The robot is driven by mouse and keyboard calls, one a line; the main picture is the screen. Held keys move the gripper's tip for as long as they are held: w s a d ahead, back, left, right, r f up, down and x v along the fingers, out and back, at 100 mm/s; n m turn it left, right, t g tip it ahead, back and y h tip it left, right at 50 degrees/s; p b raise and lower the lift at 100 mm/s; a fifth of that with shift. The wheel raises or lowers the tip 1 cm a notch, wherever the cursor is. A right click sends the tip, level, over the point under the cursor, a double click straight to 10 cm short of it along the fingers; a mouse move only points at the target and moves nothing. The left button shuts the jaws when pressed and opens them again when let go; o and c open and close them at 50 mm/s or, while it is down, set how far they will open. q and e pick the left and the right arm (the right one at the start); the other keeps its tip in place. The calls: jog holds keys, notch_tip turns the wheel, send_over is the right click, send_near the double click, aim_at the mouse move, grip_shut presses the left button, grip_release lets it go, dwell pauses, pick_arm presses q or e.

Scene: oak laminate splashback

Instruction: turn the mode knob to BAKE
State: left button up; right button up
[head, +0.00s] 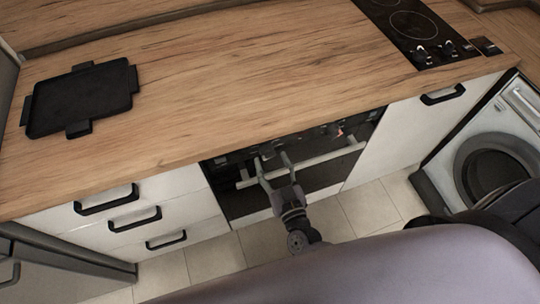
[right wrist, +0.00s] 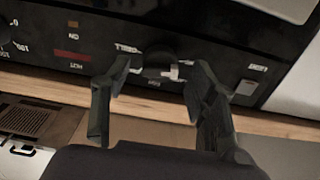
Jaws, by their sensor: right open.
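The oven (head: 235,200) is built in under the counter, with a dark front and a pale handle bar. Its mode knob (right wrist: 158,56) is black with a light mark on its lower right side; it shows in the right wrist view on the black panel. Small labels around it appear upside down and are too blurred to read surely. My right gripper (head: 271,159) is open in front of the oven. In the right wrist view its fingertips (right wrist: 161,68) lie to the left and right of the knob, with a gap each side; contact is not visible. My left gripper is out of view.
A red display (right wrist: 72,55) and a pale square button (right wrist: 246,87) are on the panel. The wooden counter (head: 240,70) overhangs the oven and holds a black tray (head: 80,100) and a hob (head: 415,28). A washing machine (head: 490,150) stands at right.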

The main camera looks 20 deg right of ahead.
jog(key=shift+w, duration=1.05)
jog(key=shift+c, duration=0.5)
jog(key=c, duration=1.1)
jog(key=shift+o, duration=0.2)
